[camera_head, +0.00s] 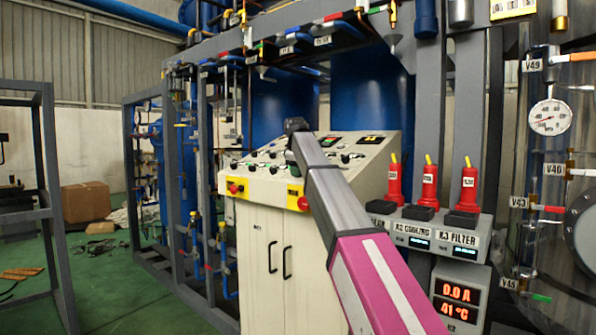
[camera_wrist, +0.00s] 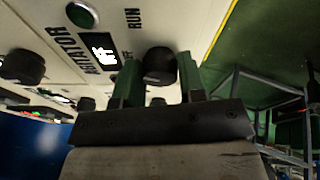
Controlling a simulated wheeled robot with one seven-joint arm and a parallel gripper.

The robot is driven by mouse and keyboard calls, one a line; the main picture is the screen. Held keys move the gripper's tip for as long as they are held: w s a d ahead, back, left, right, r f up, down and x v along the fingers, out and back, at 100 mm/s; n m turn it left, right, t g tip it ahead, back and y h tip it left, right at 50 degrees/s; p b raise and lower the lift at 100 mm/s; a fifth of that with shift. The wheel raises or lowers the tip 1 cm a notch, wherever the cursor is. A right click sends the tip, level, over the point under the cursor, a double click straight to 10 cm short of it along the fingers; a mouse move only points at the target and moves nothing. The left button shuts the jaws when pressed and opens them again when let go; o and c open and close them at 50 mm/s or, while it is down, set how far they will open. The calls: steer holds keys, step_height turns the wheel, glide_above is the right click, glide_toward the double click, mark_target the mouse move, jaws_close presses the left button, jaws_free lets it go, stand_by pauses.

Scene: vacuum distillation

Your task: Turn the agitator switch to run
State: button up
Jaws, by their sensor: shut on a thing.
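The agitator switch is a round black knob (camera_wrist: 158,61) on the cream control panel in the wrist view, beside the printed words AGITATOR, OFF and RUN. The green fingers of my gripper (camera_wrist: 159,76) stand on either side of the knob and are shut on it. Which mark the knob points to cannot be made out. A small black display (camera_wrist: 100,50) with white characters sits next to the AGITATOR label. In the head view my arm reaches to the sloped control panel (camera_head: 262,164) and hides part of it, including the switch.
A round green button or lamp (camera_wrist: 82,15) and another black knob (camera_wrist: 22,67) are near the switch. In the head view a red emergency button (camera_head: 234,187) is on the cabinet front. Several red bottles (camera_head: 429,186) stand to the right.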

steer(key=m, duration=0.3)
steer(key=shift+a+m, duration=0.1)
steer(key=shift+m, duration=0.2)
steer(key=shift+s+m+t+h, duration=0.1)
steer(key=shift+m+t+h, duration=0.45)
steer(key=shift+m, duration=1.35)
steer(key=o, duration=0.9)
steer(key=v, duration=1)
steer(key=shift+s+a+r, duration=0.1)
steer(key=shift+a+r, duration=0.1)
steer(key=shift+r, duration=0.15)
steer(key=shift+s, duration=0.1)
